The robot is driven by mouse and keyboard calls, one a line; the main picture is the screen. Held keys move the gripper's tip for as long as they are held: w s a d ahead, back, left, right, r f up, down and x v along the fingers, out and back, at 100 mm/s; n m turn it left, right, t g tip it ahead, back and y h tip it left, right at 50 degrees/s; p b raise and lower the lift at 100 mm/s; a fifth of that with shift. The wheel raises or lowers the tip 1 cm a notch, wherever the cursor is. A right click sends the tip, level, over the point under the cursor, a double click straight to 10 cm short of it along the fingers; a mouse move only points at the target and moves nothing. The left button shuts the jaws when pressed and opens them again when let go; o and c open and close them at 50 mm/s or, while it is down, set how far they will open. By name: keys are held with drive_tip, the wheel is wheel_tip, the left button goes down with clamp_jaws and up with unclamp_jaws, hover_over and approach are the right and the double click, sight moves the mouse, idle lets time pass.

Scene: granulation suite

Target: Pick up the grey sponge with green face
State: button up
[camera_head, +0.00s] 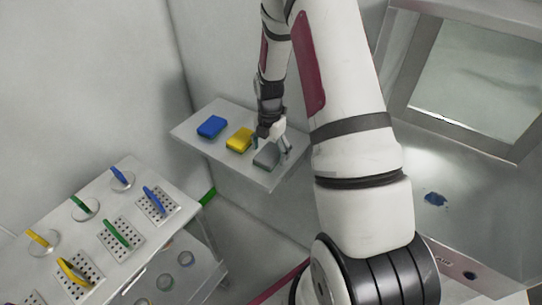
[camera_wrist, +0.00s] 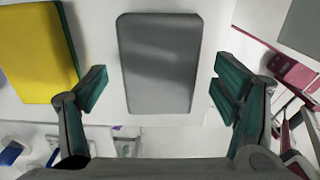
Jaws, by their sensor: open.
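The grey sponge (camera_head: 267,156) lies on a small wall shelf (camera_head: 222,159), near its right end. In the wrist view the grey sponge (camera_wrist: 160,62) fills the upper middle, its plain grey top facing the camera. Its green face does not show there. My gripper (camera_head: 272,140) is over the sponge at the shelf. In the wrist view my gripper (camera_wrist: 161,92) is open, one teal-padded finger to each side of the sponge, with gaps on both sides. Nothing is between the pads but the sponge's lower part; I cannot tell the height above it.
A yellow sponge (camera_head: 239,139) lies just left of the grey one, close to my left finger in the wrist view (camera_wrist: 38,50). A blue sponge (camera_head: 212,126) lies farther left. A table (camera_head: 136,172) with colored-handled tools stands at lower left. The shelf's front is bare.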

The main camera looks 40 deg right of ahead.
drive_tip(key=shift+f, duration=0.45)
drive_tip(key=c, duration=1)
drive_tip(key=shift+w+r, duration=0.1)
drive_tip(key=shift+r, duration=0.7)
wheel_tip(320, 180, up, 2)
drive_tip(key=shift+r+b, duration=0.1)
drive_tip(key=shift+b, duration=0.35)
drive_tip(key=s, duration=1)
drive_tip(key=s+r, duration=0.1)
drive_tip(key=s, duration=0.5)
drive_tip(key=shift+s+a+r+p, duration=0.1)
drive_tip(key=shift+a+p, duration=0.2)
